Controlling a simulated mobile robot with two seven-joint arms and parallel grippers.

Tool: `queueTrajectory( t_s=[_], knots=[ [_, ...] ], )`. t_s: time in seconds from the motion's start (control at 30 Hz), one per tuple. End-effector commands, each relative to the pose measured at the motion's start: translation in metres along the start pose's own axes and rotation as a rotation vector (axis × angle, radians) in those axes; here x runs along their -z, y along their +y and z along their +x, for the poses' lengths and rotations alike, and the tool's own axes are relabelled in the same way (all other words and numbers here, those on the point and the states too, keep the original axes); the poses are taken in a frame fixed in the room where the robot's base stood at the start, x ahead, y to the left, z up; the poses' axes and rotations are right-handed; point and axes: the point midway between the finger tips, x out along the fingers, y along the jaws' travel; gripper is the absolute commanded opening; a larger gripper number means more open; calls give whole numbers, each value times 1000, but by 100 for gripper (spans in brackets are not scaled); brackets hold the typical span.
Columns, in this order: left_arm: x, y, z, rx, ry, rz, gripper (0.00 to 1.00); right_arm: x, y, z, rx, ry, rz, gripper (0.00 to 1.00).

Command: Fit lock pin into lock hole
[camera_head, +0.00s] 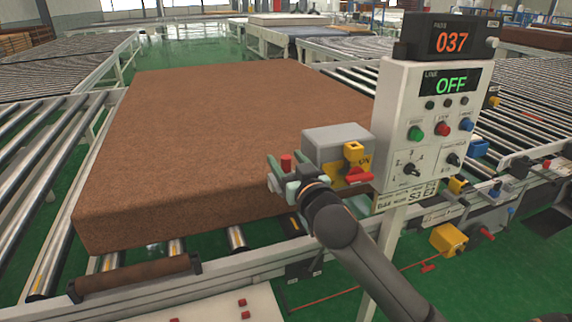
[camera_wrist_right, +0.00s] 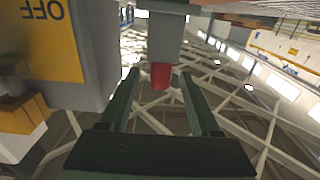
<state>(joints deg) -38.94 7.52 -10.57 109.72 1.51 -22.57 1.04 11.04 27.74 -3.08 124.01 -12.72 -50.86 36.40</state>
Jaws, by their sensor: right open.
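A short red piece (camera_head: 286,162), which looks like the lock pin, stands at my right gripper (camera_head: 284,182), left of a grey box (camera_head: 334,135). In the right wrist view a red tip (camera_wrist_right: 160,76) under a grey block (camera_wrist_right: 165,40) lies between the two green fingers of my right gripper (camera_wrist_right: 160,100). Those fingers are open, with gaps beside the red tip. The grey box carries a yellow switch part (camera_head: 353,152) with a red handle (camera_head: 359,176). I cannot make out the lock hole. My left gripper is not in view.
A large brown mattress (camera_head: 200,120) lies on the rollers behind and left of the gripper. A white control panel (camera_head: 400,120) reading OFF stands close on the right, under a display (camera_head: 452,40) reading 037. A conveyor rail (camera_head: 215,280) runs along the front.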

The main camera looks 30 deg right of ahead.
Motion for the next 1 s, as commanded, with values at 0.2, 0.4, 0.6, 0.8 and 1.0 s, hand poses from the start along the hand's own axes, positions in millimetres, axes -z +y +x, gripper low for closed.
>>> queueTrajectory(
  t_s=[0.2,0.4,0.6,0.8,1.0],
  knots=[
    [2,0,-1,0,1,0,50,0,0,9,0,1,-1,64],
    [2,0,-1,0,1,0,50,0,0,9,0,1,-1,58],
    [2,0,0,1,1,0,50,0,0,9,0,1,-1,35],
    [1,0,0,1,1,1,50,0,0,9,0,0,-1,13],
    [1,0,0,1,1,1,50,0,0,9,0,0,-1,0]
  ],
)
